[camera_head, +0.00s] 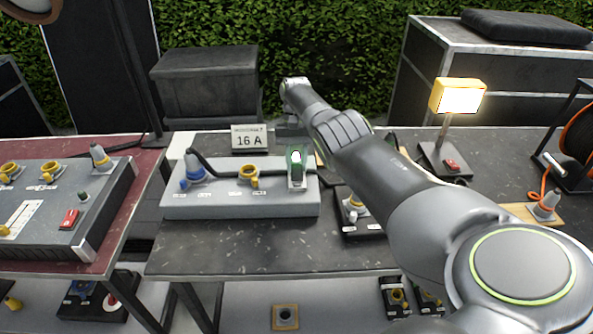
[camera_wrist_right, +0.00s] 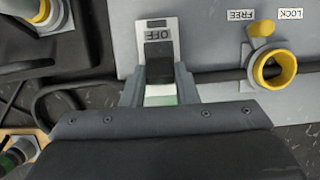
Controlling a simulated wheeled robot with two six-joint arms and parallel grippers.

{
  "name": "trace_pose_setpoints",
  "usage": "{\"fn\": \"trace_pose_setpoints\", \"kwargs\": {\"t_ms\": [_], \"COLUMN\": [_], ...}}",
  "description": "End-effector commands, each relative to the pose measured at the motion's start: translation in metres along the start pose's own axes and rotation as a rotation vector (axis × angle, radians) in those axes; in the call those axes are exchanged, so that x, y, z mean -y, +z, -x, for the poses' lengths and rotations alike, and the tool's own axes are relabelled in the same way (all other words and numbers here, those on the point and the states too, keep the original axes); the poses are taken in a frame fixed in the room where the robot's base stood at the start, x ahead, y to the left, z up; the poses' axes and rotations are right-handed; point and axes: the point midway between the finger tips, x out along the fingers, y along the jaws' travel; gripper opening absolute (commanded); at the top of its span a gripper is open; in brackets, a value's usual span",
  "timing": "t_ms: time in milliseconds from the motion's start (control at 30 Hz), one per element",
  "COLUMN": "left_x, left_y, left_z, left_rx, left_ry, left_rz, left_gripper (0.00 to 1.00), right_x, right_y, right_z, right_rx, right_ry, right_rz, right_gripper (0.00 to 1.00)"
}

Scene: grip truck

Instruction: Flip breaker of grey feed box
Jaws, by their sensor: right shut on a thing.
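The grey feed box (camera_head: 240,206) lies on the dark middle table, with a blue plug (camera_head: 194,170) at its left and a yellow socket ring (camera_head: 248,176) in its middle. The breaker (camera_head: 297,178) is at its right end, with a white and green part on top. In the right wrist view, the black breaker lever (camera_wrist_right: 159,68) is between the fingers of my right gripper (camera_wrist_right: 158,85), which is shut on it beside an OFF label (camera_wrist_right: 152,35). The lever's far side is hidden by the gripper. My left gripper is not in view.
A lit yellow lamp (camera_head: 457,97) stands farther right. A control box (camera_head: 60,200) is on the red table at left. The table front is clear.

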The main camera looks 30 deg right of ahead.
Motion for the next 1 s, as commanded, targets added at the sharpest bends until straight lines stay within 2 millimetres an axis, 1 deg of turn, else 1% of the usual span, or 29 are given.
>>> {"fn": "trace_pose_setpoints", "kwargs": {"t_ms": [33, 67, 400, 433, 600, 867, 1000], "left_x": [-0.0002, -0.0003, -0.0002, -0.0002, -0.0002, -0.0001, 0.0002], "left_y": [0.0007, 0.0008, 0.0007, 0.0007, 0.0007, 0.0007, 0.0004], "left_z": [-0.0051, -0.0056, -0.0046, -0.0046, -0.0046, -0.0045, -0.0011], "left_rx": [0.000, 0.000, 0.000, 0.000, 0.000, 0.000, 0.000], "left_ry": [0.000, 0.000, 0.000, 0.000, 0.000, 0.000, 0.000], "left_rz": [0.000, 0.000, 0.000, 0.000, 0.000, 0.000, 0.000], "left_gripper": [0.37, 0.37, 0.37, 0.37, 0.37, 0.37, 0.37], "right_x": [-0.0001, -0.0002, 0.0000, 0.0000, 0.0001, 0.0002, 0.0001], "right_y": [-0.0015, -0.0012, 0.0002, 0.0002, 0.0003, 0.0005, 0.0017], "right_z": [-0.0010, -0.0006, 0.0015, 0.0015, 0.0012, 0.0008, 0.0037], "right_rx": [0.000, 0.002, 0.006, 0.006, 0.007, 0.008, 0.009], "right_ry": [-0.002, -0.002, -0.002, -0.002, -0.002, -0.001, -0.001], "right_rz": [0.000, 0.000, 0.001, 0.001, 0.001, 0.001, 0.001], "right_gripper": [0.04, 0.04, 0.04, 0.28, 0.49, 0.49, 0.49]}}
